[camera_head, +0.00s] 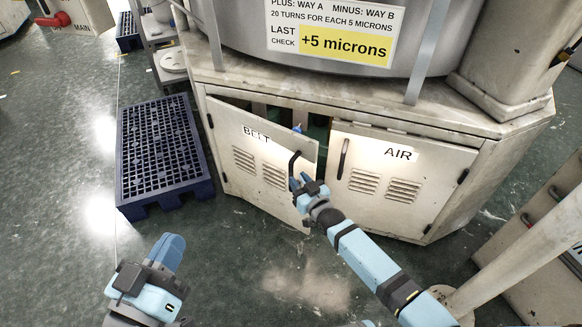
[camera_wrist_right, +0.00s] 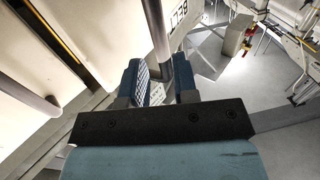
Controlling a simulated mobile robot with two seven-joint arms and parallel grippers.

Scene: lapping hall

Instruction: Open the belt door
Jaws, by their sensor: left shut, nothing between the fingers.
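The belt door (camera_head: 245,155) is a cream cabinet panel marked BELT, with louvre slots. It stands ajar: its right edge is swung out from the cabinet, leaving a dark gap at the top and right. Its dark bar handle (camera_head: 294,162) is near that free edge. My right gripper (camera_head: 303,182) is at the handle's lower end. In the right wrist view the handle (camera_wrist_right: 156,30) runs between the fingers of this gripper (camera_wrist_right: 163,85), which look closed on it. My left gripper (camera_head: 170,248) is shut and empty, above the floor at lower left.
The AIR door (camera_head: 385,170), with its own handle, is closed to the right. A blue plastic pallet (camera_head: 160,150) lies on the floor left of the cabinet. A pale pipe (camera_head: 520,245) stands at lower right. The green floor before the belt door is clear.

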